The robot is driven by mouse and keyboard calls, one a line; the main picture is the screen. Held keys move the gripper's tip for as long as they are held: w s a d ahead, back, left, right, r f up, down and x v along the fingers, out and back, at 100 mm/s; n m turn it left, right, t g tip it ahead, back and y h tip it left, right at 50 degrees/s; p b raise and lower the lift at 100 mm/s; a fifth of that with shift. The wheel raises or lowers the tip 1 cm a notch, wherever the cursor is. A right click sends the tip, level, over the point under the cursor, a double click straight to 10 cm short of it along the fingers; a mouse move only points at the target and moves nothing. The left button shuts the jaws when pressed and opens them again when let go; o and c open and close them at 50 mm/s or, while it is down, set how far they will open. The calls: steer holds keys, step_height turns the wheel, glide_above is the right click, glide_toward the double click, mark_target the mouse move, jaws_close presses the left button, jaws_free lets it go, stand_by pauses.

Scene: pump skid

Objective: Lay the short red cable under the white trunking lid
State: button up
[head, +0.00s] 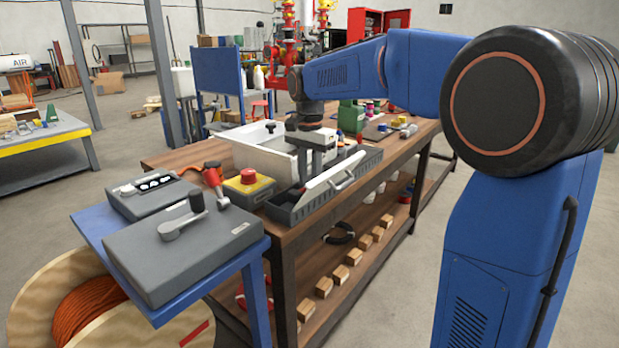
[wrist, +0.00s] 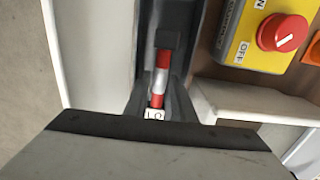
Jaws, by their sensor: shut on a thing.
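In the wrist view, the short red cable (wrist: 163,62) with a white band lies lengthwise between my fingers, with a dark block at its far end and a lettered white tag at its near end. My gripper (wrist: 157,98) is shut on it. The white trunking lid (head: 341,175) stands raised and tilted along the trunking's right side. It also shows at the left of the wrist view (wrist: 88,50). I cannot tell whether the cable touches the trunking floor.
A yellow emergency-stop box (head: 247,188) stands just left of the trunking. A white open box (head: 262,143) stands close behind my gripper. Grey boxes (head: 185,248) with a lever stand on the blue side table at the front left. The workbench (head: 190,160) has clutter farther back.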

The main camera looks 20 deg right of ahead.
steer(key=shift+f, duration=0.9)
steer(key=o, duration=1)
steer(key=shift+o, duration=0.2)
step_height(320, 180, up, 17)
steer(key=shift+r, duration=0.2)
